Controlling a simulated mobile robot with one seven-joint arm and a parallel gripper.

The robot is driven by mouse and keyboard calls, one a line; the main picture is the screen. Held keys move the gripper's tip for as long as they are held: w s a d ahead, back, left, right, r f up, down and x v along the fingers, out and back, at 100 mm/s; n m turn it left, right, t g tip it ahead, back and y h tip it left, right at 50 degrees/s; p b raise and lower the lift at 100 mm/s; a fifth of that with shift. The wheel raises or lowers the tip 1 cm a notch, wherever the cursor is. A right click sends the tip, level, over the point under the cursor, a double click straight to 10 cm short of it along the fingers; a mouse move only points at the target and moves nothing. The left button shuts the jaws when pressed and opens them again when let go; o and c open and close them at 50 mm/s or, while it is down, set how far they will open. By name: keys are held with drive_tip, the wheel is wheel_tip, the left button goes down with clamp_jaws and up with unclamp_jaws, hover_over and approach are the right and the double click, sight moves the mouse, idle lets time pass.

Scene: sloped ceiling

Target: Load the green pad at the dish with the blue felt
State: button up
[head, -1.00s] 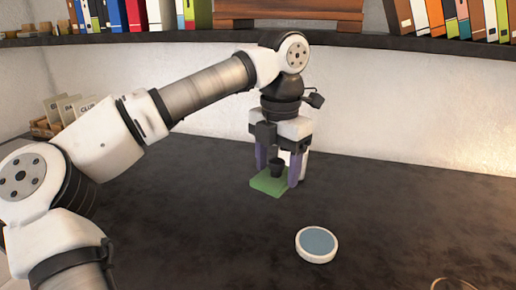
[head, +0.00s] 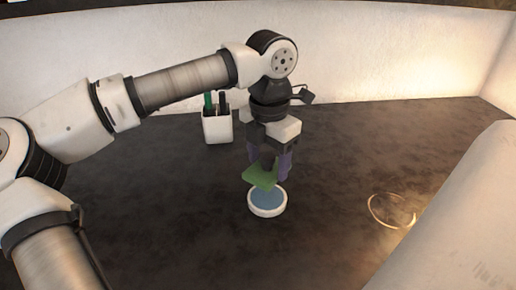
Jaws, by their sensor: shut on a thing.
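The dish with the blue felt (head: 267,203) is a white round dish on the dark table, just below and in front of the pad in the picture. The pad overlaps the dish's back edge in view; I cannot tell whether they touch. The far part of the felt is hidden by the pad.
A white pen cup (head: 217,126) with green and black pens stands behind and left of my gripper. A glowing thin ring (head: 391,210) lies on the table (head: 340,160) to the right. A large pale sloped surface (head: 450,220) fills the right front.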

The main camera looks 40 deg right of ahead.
sight(268, 197)
drive_tip(key=shift+s+f+b, duration=0.1)
drive_tip(key=shift+f+b, duration=2.05)
drive_tip(key=shift+f, duration=0.9)
drive_tip(key=shift+f+b, duration=0.45)
drive_tip(key=shift+f, duration=0.1)
drive_tip(key=shift+r, duration=0.1)
drive_tip(key=shift+r+p, duration=2.55)
drive_tip(key=shift+r, duration=0.9)
drive_tip(key=shift+s+f, duration=0.1)
